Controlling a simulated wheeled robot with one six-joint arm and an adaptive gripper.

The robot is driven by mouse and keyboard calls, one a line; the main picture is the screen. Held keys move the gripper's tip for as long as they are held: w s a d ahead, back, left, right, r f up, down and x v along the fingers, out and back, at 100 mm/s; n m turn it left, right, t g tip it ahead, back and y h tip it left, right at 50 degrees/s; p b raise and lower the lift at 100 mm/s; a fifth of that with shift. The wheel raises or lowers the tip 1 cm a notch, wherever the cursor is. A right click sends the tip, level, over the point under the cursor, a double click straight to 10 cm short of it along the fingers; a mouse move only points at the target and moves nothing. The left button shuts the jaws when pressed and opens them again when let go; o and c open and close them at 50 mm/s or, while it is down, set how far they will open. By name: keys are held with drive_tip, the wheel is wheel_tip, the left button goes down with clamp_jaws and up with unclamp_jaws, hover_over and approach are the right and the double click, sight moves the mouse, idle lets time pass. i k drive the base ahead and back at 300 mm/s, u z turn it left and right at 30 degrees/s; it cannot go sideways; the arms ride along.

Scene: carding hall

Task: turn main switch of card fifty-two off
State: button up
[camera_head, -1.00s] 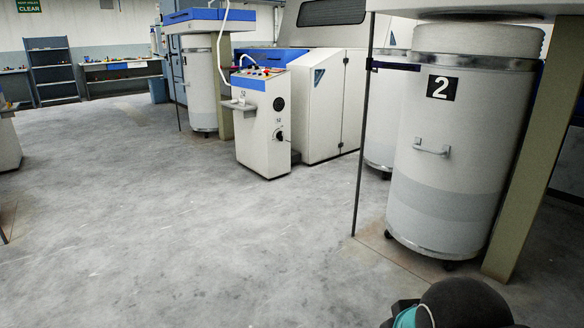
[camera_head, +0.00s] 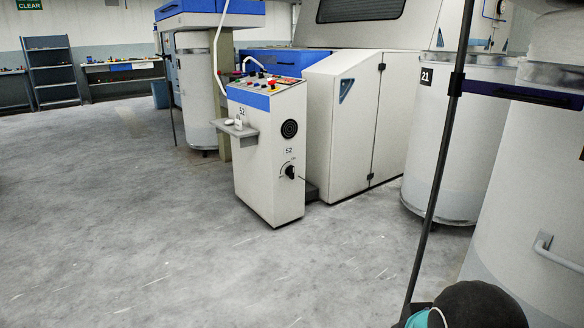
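The control cabinet of card fifty-two (camera_head: 268,165) stands ahead of me, white with a blue band and marked 52. Its main switch (camera_head: 290,172), a dark rotary knob, sits low on the front face under a small 52 label and a round black grille. The knob looks about upright, but its exact setting is too small to read. Coloured buttons (camera_head: 268,82) are on the sloped top.
A small shelf (camera_head: 235,128) with white items juts from the cabinet's left side. A thin dark post (camera_head: 437,180) and large white cans, one marked 21 (camera_head: 455,135), stand to the right. The grey floor (camera_head: 130,230) ahead and left is clear.

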sight(290, 172)
drive_tip(key=u, duration=0.1)
drive_tip(key=i, duration=1)
drive_tip(key=u, duration=0.5)
drive_tip(key=i, duration=1.6)
drive_tip(key=z, duration=0.55)
